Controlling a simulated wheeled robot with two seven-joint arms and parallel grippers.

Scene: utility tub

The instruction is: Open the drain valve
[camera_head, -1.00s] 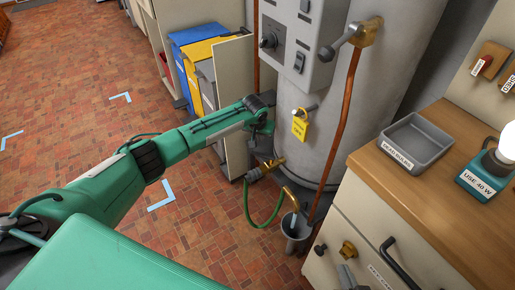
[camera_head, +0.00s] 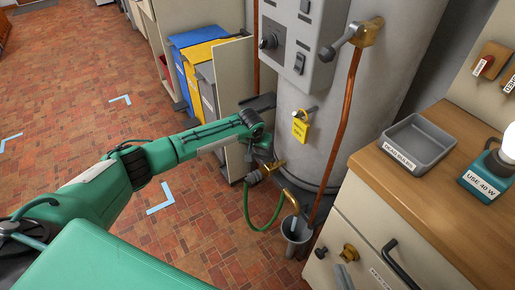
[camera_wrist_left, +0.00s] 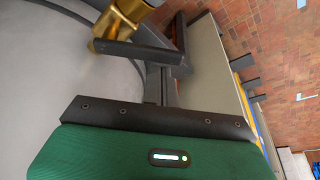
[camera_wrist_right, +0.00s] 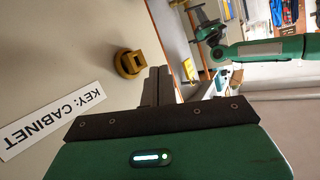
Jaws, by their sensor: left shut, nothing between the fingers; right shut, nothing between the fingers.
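The brass drain valve (camera_head: 279,164) sticks out low on the grey tank (camera_head: 318,150), with a green hose (camera_head: 248,212) hanging below it. My left gripper (camera_head: 263,155) is shut and empty just above and beside the valve. In the left wrist view, the brass valve body (camera_wrist_left: 118,22) is at the top, and a dark bar (camera_wrist_left: 140,53), seemingly its lever, crosses close to the shut fingertips (camera_wrist_left: 158,80); contact cannot be told. My right gripper (camera_wrist_right: 156,85) is shut and empty, facing the cabinet front beside a brass knob (camera_wrist_right: 128,63).
A yellow tag (camera_head: 300,127) hangs on the tank above the valve. A brass spout (camera_head: 290,197) ends over a grey cup (camera_head: 296,230). A copper pipe (camera_head: 344,125) runs down the tank. Wooden counter (camera_head: 420,190) is at right; bins (camera_head: 200,65) stand behind my left arm.

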